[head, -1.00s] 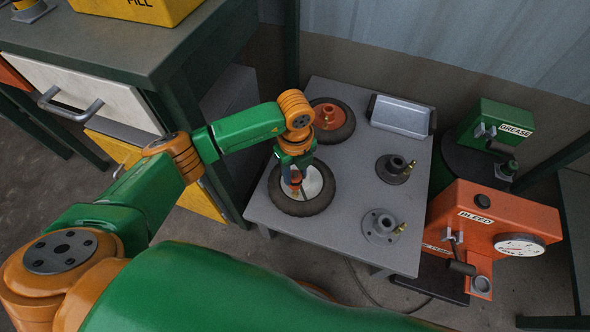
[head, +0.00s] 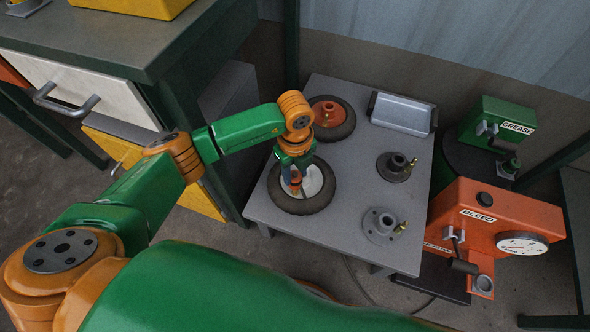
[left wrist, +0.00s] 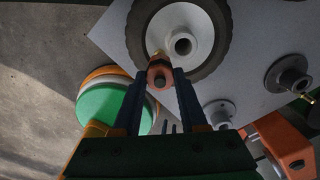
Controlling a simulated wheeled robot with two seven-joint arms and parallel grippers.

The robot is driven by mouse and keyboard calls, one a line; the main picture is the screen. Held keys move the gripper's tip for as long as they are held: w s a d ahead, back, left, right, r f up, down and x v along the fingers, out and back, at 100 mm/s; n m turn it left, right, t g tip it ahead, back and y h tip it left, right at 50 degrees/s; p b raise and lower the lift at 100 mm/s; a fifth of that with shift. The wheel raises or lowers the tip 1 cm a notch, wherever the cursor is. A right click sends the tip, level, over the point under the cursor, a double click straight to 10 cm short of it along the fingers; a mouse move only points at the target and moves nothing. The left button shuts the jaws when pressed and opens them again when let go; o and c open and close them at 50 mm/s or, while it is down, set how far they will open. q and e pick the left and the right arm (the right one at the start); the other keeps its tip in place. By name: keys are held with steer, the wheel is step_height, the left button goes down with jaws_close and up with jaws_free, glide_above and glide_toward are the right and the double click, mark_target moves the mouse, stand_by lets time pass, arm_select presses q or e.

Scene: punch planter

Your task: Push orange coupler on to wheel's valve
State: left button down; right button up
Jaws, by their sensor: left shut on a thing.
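The wheel with a white hub (head: 317,181) and black tyre (head: 302,207) lies flat at the front left of the low grey table. In the left wrist view its hub (left wrist: 193,22) fills the top. My left gripper (head: 294,188) is over the near side of the hub, pointing down. It is shut on the orange coupler, which shows between the fingers (left wrist: 160,90) in the left wrist view as an orange hex piece (left wrist: 159,70). The coupler's far end meets the hub near its inner rim. My right gripper is not in view.
The low table (head: 338,232) also holds a wheel with an orange hub (head: 330,112), two grey flanged hubs with brass fittings (head: 394,165) (head: 380,222) and a metal tray (head: 401,113). An orange BLEED machine (head: 497,223) and a green GREASE machine (head: 495,125) stand right. A workbench (head: 130,50) is left.

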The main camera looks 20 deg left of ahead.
arm_select(q)
steer(key=shift+f+b, duration=0.5)
steer(key=shift+f, duration=0.25)
steer(key=shift+c, duration=1.8)
jaws_free()
